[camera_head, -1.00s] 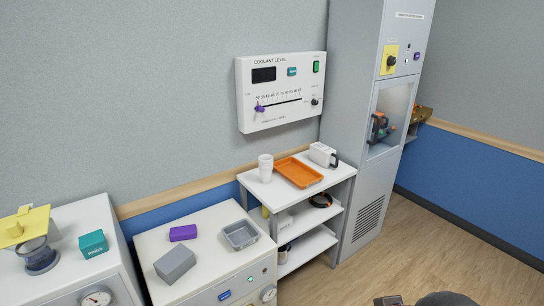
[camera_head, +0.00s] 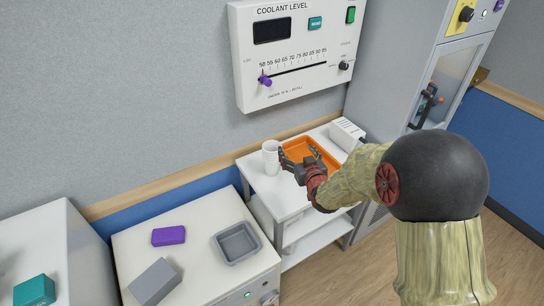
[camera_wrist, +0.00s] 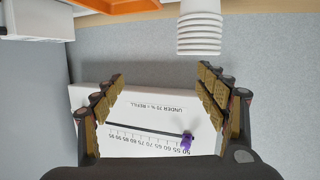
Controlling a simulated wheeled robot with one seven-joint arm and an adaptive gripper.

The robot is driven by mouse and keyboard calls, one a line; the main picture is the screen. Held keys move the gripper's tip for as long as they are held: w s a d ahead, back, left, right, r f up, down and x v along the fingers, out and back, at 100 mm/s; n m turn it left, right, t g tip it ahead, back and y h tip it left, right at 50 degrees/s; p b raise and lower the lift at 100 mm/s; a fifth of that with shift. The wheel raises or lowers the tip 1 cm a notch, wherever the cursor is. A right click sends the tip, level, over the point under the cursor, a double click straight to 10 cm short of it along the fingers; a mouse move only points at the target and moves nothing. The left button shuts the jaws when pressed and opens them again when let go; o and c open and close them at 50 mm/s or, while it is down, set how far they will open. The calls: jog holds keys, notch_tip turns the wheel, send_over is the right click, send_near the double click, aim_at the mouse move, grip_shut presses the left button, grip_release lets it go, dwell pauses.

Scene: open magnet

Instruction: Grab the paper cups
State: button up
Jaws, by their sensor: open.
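The paper cups (camera_head: 270,157) are a white stack standing upright at the left end of the white shelf unit's top. In the wrist view, which looks upside down, the ribbed cup stack (camera_wrist: 199,28) shows at the upper right, beyond the fingertips. My gripper (camera_head: 299,155) is open and empty, just right of the cups and over the orange tray. In the wrist view my gripper (camera_wrist: 161,75) has its two fingers wide apart with nothing between them. I cannot tell whether the near finger touches the cups.
The orange tray (camera_head: 322,142) lies right of the cups, partly hidden by my gripper. A white object (camera_head: 347,134) stands at the shelf's right end. The coolant panel (camera_head: 292,80) hangs on the wall above. A cabinet with a grey tray (camera_head: 235,243) stands left.

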aim_at(272, 152)
jog(key=a+f+y, duration=0.1)
jog(key=f, duration=0.1)
jog(key=a+f+t+y, duration=0.1)
jog(key=a+f, duration=0.1)
jog(key=a+f+n+t, duration=0.1)
jog(key=a+f, duration=0.1)
jog(key=f, duration=0.1)
jog(key=shift+w+a+f+y+p, duration=0.15)
jog(key=shift+a+y+p, duration=0.1)
jog(key=shift+y+p, duration=0.15)
jog(key=shift+a+b+x, duration=0.15)
jog(key=shift+b+x, duration=0.15)
jog(key=shift+x, duration=1.6)
jog(key=shift+a+b+x, duration=0.1)
jog(key=shift+b+x, duration=0.2)
jog(key=shift+x, duration=1.6)
jog(key=shift+c, duration=0.2)
jog(key=c, duration=1.1)
jog(key=shift+c, duration=0.6)
